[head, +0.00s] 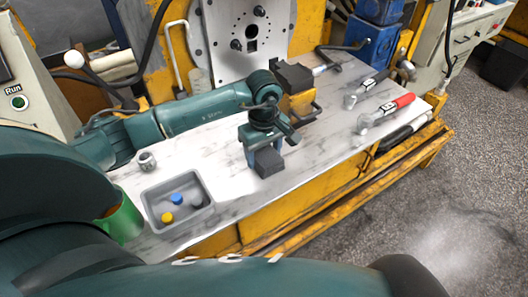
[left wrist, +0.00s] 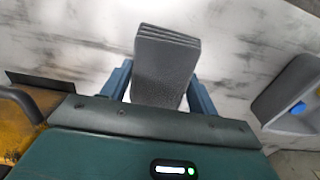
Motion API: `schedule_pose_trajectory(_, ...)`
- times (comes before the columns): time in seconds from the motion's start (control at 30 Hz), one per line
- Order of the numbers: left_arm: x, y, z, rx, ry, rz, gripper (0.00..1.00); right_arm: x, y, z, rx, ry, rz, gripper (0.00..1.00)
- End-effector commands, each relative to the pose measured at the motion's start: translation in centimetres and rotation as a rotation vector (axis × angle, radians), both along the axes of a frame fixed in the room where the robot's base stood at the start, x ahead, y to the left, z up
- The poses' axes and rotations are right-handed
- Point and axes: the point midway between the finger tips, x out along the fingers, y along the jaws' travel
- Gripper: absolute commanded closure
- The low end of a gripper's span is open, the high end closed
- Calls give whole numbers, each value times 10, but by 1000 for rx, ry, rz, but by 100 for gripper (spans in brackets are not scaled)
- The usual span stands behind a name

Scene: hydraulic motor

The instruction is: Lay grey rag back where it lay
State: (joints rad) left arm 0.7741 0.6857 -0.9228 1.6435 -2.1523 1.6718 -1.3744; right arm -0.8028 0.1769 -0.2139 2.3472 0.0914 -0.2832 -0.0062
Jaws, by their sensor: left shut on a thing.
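The grey rag (head: 268,163) is a folded, dark grey pad in the middle of the white worktop. My left gripper (head: 264,153) points down over the worktop and is shut on the rag. In the left wrist view the rag (left wrist: 165,65) sits between the two blue fingers, its layered folded edge facing away from the wrist. I cannot tell whether its lower end touches the worktop. My right gripper is not in view.
A grey tray (head: 206,212) with blue, yellow and dark pieces stands front left, near a small metal part (head: 147,161) and a green container (head: 125,222). A red-handled tool (head: 388,109) lies right. A dark block (head: 292,77) stands behind my gripper. Worktop right of the rag is clear.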

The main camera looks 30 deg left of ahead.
Motion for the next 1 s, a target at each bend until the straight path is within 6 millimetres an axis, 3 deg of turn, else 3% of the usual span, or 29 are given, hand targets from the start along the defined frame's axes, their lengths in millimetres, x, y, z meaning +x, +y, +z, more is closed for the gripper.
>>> schedule_pose_trajectory(0.2, 0, 0, -5, 1, -1, 0, 62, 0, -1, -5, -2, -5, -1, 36)
schedule_pose_trajectory(0.23, 0, 0, -3, 0, 0, 0, 38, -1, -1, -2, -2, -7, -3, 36)
schedule_pose_trajectory(0.47, 0, 0, -2, 0, 0, -1, 19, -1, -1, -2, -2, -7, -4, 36)
schedule_pose_trajectory(0.77, 0, 0, 1, 0, 0, -1, 19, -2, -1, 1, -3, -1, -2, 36)
schedule_pose_trajectory(0.87, 1, 0, 10, 0, -4, -1, 19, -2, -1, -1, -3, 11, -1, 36)
schedule_pose_trajectory(1.0, 2, 0, 38, 0, -7, -2, 19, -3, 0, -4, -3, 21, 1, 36)
